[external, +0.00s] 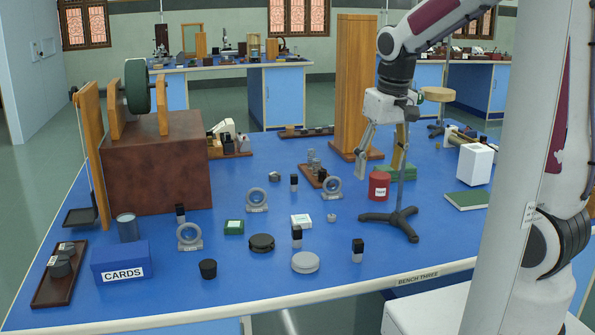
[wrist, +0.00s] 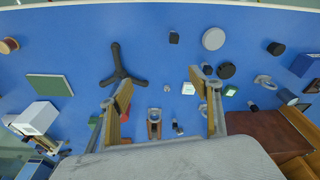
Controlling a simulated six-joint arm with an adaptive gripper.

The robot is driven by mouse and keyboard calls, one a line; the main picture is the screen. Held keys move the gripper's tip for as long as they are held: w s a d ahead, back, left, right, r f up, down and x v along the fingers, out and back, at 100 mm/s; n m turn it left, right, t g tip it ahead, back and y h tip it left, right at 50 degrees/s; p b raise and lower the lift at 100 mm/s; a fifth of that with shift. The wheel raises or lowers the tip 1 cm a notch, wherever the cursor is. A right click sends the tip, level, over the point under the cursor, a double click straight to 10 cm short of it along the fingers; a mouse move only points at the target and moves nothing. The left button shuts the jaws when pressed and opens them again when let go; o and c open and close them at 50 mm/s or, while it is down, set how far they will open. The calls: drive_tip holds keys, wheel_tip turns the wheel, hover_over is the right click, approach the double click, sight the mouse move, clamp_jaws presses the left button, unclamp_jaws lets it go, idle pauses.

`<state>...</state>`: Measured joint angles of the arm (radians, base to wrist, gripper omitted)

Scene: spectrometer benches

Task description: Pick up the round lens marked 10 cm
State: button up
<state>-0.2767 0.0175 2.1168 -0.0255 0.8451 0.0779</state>
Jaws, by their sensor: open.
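Three round lenses in grey ring mounts stand on the blue bench in the external view: a front-left lens (external: 189,236), a middle lens (external: 257,198) and a right lens (external: 332,187). Their labels are too small to read, so I cannot tell which is 10 cm. One ring-mounted lens (wrist: 263,81) shows at the right of the wrist view. My gripper (external: 379,165) is open and empty, above the bench, behind and right of the right lens. In the wrist view my gripper (wrist: 160,82) has its fingers wide apart.
A metal stand with a tripod foot (external: 390,217) rises close to my gripper. A red pot (external: 379,185) and a tall wooden column (external: 355,85) are near it. Small bottles, a black disc (external: 261,243) and a pale disc (external: 305,262) lie around the lenses. A brown box (external: 155,170) stands left.

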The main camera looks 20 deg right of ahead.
sight(258, 191)
drive_tip(key=shift+m+t, duration=0.5)
drive_tip(key=shift+m, duration=0.1)
drive_tip(key=w+a+f, duration=0.4)
drive_tip(key=w+a, duration=0.1)
drive_tip(key=w, duration=0.1)
drive_tip(key=w+a+f, duration=0.5)
drive_tip(key=w+a, duration=0.1)
drive_tip(key=w, duration=0.1)
drive_tip(key=w+a+f, duration=0.5)
drive_tip(key=w+a, duration=0.1)
drive_tip(key=shift+w+f, duration=0.1)
drive_tip(key=shift+w, duration=0.2)
drive_tip(key=w+a, duration=0.1)
drive_tip(key=w, duration=0.1)
drive_tip(key=shift+w+a+f+m+y, duration=0.2)
drive_tip(key=shift+w+a+m+y, duration=0.2)
drive_tip(key=w+a+r+m+t, duration=0.2)
drive_tip(key=w+r, duration=0.1)
drive_tip(key=w, duration=0.1)
drive_tip(key=shift+w+r+y, duration=0.2)
drive_tip(key=shift+w+y, duration=0.1)
drive_tip(key=shift+w, duration=0.05)
drive_tip(key=shift+a, duration=0.1)
drive_tip(key=shift+x, duration=1.25)
drive_tip(key=shift+f, duration=0.15)
drive_tip(key=shift+x, duration=2.5)
drive_tip(key=shift+w, duration=0.2)
